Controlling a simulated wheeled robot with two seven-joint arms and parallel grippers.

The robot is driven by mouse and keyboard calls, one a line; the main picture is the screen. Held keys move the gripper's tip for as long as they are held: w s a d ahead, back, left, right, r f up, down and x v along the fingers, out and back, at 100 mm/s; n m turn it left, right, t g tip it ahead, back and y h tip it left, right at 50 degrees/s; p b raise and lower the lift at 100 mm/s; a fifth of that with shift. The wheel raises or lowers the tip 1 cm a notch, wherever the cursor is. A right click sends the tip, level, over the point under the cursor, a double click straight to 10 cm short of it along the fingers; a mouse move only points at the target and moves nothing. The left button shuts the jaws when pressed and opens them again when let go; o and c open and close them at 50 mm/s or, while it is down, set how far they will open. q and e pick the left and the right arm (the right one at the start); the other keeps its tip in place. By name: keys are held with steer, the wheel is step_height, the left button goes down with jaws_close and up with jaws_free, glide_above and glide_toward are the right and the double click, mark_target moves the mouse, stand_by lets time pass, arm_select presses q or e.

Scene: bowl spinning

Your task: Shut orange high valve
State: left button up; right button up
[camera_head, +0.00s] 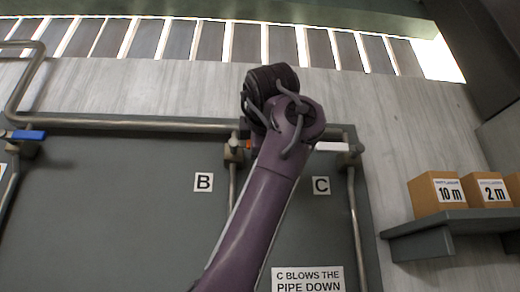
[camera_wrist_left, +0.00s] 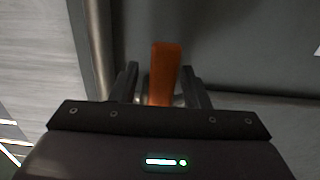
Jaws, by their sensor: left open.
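The orange valve handle (camera_wrist_left: 164,72) is a flat orange bar in the left wrist view. It stands between the two dark fingers of my left gripper (camera_wrist_left: 161,84), which is open. Gaps show on both sides of the handle, and I cannot tell if a finger touches it. In the head view only a small orange piece of the valve (camera_head: 248,145) shows beside my purple arm, on the upper pipe above label B. My arm and wrist hide the rest of it and the gripper's fingers there. My right gripper is in neither view.
A blue valve handle (camera_head: 28,135) is at the left and a white one (camera_head: 332,146) at the right of the same pipe. Vertical pipes (camera_head: 357,215) run down the grey panel (camera_head: 110,220). A shelf (camera_head: 450,222) with boxes is at the right.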

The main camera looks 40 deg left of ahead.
arm_select(q)
steer(key=b+v, duration=0.2)
steer(key=v, duration=0.5)
steer(key=shift+d, duration=0.15)
steer(key=shift+s, duration=0.1)
stand_by(0.3)
